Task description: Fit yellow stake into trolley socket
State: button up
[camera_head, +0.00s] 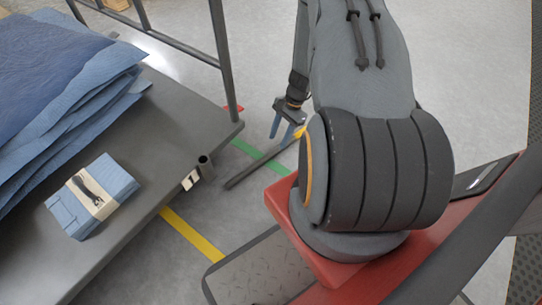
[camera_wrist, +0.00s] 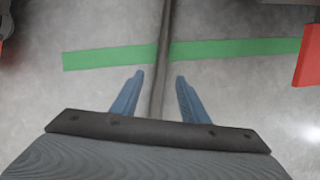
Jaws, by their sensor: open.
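The stake (camera_head: 258,167) is a long dark grey bar lying slanted across the floor beside the trolley, with a small yellow part showing near its upper right end. In the wrist view the bar (camera_wrist: 163,35) runs down the middle. My gripper (camera_head: 283,131) has blue fingers and is open above the floor near the stake's upper right end. In the wrist view its fingertips (camera_wrist: 160,76) stand on either side of the bar, apart from it. Contact height cannot be told. The trolley socket (camera_head: 204,166) is a short dark upright tube at the trolley's edge, with its top open.
The grey trolley (camera_head: 160,100) carries blue folded sheets (camera_head: 50,80) and a banded blue bundle (camera_head: 92,196). An upright rail post (camera_head: 223,60) stands at its far corner. Green tape (camera_head: 262,158) and yellow tape (camera_head: 192,234) mark the floor. A red object (camera_wrist: 308,57) is at the right.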

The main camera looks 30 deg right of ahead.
aim_at(273, 152)
jog(key=shift+b+x, duration=1.85)
jog(key=shift+x, duration=1.55)
jog(key=shift+w, duration=0.1)
jog(key=shift+c, duration=0.2)
grip_shut()
